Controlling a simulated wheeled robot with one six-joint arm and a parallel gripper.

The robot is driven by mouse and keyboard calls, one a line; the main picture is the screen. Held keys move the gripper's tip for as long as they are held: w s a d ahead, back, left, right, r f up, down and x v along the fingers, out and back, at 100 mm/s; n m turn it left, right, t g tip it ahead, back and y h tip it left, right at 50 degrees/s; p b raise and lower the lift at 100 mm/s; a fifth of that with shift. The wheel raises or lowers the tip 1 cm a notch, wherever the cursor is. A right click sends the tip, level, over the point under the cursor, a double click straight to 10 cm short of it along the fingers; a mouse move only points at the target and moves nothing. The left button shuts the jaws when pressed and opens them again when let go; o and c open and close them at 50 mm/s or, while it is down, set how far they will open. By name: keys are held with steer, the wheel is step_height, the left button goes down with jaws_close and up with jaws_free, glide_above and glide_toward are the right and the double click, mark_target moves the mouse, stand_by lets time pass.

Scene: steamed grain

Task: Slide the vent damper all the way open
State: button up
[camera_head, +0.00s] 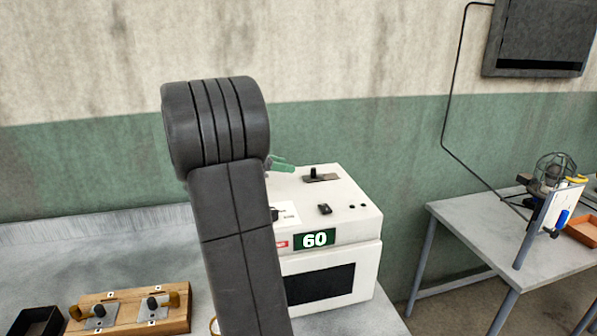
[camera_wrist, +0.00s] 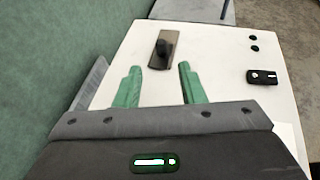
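The vent damper, a small black knob (camera_head: 314,172) on a dark metal plate (camera_head: 329,177), sits on top of the white machine (camera_head: 361,226) near its back edge. In the head view the knob stands toward the plate's left end. In the wrist view the knob (camera_wrist: 166,44) and plate (camera_wrist: 157,62) lie just beyond my fingertips, apart from them. My gripper (camera_wrist: 158,78) has green fingers spread wide with nothing between them. In the head view my arm hides most of the gripper; only a green finger part shows at the machine's back left.
A black switch (camera_head: 325,209) and two small buttons share the machine top; a "60" display (camera_head: 314,239) is on its front. A wooden block with metal fittings (camera_head: 130,308) lies at left. A side table (camera_head: 515,235) with a caged device stands right, beyond a gap.

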mark_target(324, 177)
steer(key=shift+v, duration=1.7)
steer(key=shift+d, duration=0.1)
steer(key=x, duration=0.5)
steer(key=p+x, duration=0.1)
steer(key=x, duration=0.4)
steer(key=r+p+x, duration=0.1)
steer(key=x, duration=0.5)
steer(key=shift+s+d, duration=0.1)
steer(key=shift+d, duration=0.85)
steer(key=shift+a, duration=0.1)
